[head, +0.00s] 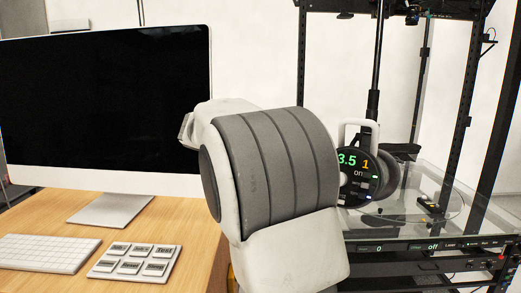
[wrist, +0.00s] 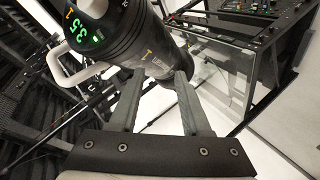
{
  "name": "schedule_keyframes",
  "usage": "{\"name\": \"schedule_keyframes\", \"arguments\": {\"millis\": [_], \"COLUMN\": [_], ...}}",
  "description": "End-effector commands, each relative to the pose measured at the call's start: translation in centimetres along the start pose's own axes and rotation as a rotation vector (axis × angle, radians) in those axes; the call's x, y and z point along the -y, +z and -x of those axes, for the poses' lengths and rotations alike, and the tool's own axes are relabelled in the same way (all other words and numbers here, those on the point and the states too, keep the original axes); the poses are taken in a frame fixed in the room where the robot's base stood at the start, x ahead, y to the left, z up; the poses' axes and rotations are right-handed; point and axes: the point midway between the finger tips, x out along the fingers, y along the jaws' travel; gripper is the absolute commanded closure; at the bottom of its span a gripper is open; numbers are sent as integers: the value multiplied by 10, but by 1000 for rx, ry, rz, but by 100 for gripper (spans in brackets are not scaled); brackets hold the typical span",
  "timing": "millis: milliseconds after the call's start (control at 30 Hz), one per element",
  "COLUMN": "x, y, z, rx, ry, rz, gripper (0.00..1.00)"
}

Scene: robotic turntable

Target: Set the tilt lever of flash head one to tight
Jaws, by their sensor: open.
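The flash head one (head: 356,180) is mounted on the turntable frame, with a round display reading 3.5, 1 and "on". A white loop handle (head: 347,124) rises at its top. In the wrist view its dark barrel (wrist: 143,42) fills the top centre. My gripper (wrist: 160,74) is open, with its two fingers pointing at the barrel. My forearm hides my gripper in the head view. I cannot clearly make out the tilt lever or its setting in either view.
A black frame (head: 465,95) surrounds a glass turntable plate (head: 425,212) at right, with a control strip (head: 435,245) along its front. A wooden desk (head: 185,225) at left holds a monitor (head: 105,110), a keyboard (head: 42,252) and a button pad (head: 133,263).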

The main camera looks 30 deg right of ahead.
Motion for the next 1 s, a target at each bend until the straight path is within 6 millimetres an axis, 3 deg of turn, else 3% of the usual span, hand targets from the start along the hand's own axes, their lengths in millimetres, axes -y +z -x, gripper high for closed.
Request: {"name": "schedule_keyframes", "arguments": {"millis": [33,200,400,533,667,1000], "x": [10,19,24,21,13,-15], "y": [-10,-38,-53,-56,-59,-70], "z": [1,11,22,18,1,-66], "rx": [-29,-128,-202,-212,-211,-209], "ry": [67,250,352,368,369,367], "rz": [-37,-171,-261,-276,-276,-274], "gripper": [52,52,52,52,52,52]}}
